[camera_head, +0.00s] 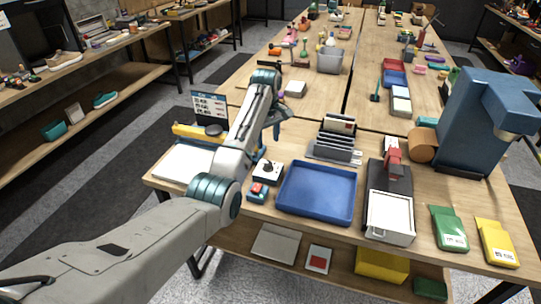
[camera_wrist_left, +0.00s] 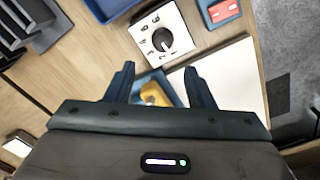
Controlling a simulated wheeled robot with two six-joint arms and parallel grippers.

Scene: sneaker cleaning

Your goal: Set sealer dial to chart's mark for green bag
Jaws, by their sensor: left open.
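The dial box (camera_head: 268,172) is a small white block with a black knob, left of the blue tray. In the left wrist view the dial knob (camera_wrist_left: 163,40) shows with dark marks around it; its exact setting is hard to read. The chart (camera_head: 209,106) stands upright behind the yellow item, with rows too small to read. The green bag (camera_head: 449,228) lies at the front right. My left gripper (camera_head: 276,124) is open and empty, above and behind the dial box. Its fingertips (camera_wrist_left: 160,72) are apart, short of the knob in the wrist view. My right gripper is not in view.
A red-and-blue block (camera_head: 258,192) sits beside the dial box. A blue tray (camera_head: 287,203), a dark press with a red handle (camera_head: 394,162) and a yellow bag (camera_head: 496,242) are to the right. A white slab (camera_head: 183,163) lies left. Grey racked plates (camera_head: 335,151) stand behind the tray.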

